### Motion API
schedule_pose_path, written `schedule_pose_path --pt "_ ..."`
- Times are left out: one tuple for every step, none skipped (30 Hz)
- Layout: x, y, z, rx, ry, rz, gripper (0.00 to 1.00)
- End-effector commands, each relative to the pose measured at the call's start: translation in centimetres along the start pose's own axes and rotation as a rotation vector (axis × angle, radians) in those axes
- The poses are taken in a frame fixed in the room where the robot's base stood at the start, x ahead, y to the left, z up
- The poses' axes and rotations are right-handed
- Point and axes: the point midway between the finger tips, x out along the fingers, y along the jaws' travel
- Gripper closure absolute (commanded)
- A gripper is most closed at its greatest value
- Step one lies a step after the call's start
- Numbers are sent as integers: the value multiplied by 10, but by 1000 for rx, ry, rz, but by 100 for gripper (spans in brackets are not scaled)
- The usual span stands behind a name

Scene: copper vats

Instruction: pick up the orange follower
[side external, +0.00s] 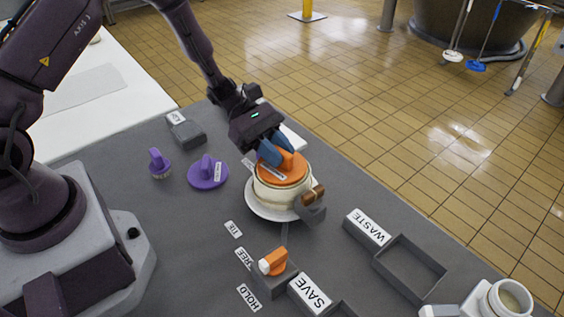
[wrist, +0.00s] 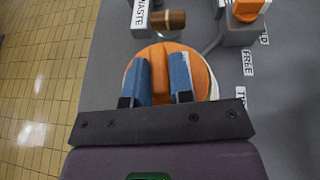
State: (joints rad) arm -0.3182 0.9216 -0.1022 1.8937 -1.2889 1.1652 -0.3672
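The orange follower (side external: 281,168) is a round orange disc with a raised bar grip, seated on top of a cream-coloured round mould (side external: 279,192). In the wrist view the follower (wrist: 204,83) shows below my fingers, with its grip upright between them. My gripper (side external: 275,153) is over the follower, its blue fingers down on either side of the grip. In the wrist view my gripper (wrist: 160,75) has one finger close along each side of the grip. Whether both fingers press on it cannot be told. The fingertips are partly hidden in the side view.
The mould stands on a white plate (side external: 249,207) beside a brown-handled grey fixture (side external: 314,204). Purple pieces (side external: 208,173) lie to the left. An orange-and-white piece (side external: 273,261) sits on a grey block in front. The WASTE tray (side external: 412,263) is at the right.

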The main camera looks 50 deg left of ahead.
Motion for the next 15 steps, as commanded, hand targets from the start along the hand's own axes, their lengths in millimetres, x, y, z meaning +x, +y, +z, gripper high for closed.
schedule_pose_path --pt "0 0 0 0 0 0 90" --pt "0 0 0 0 0 0 97" --pt "0 0 0 0 0 0 100" --pt "0 0 0 0 0 0 100" --pt "0 0 0 0 -1 0 100" --pt "0 0 0 0 -1 0 100" --pt "0 0 0 0 -1 0 100" --pt "0 0 0 0 -1 0 100" --pt "0 0 0 0 -1 0 100" --pt "0 0 0 0 -1 0 100" --pt "0 0 0 0 -1 0 100" --pt "-1 0 1 1 -1 0 100" --pt "-1 0 2 1 -1 0 100" --pt "-2 0 3 1 -1 0 100" --pt "-2 0 5 1 -1 0 100"
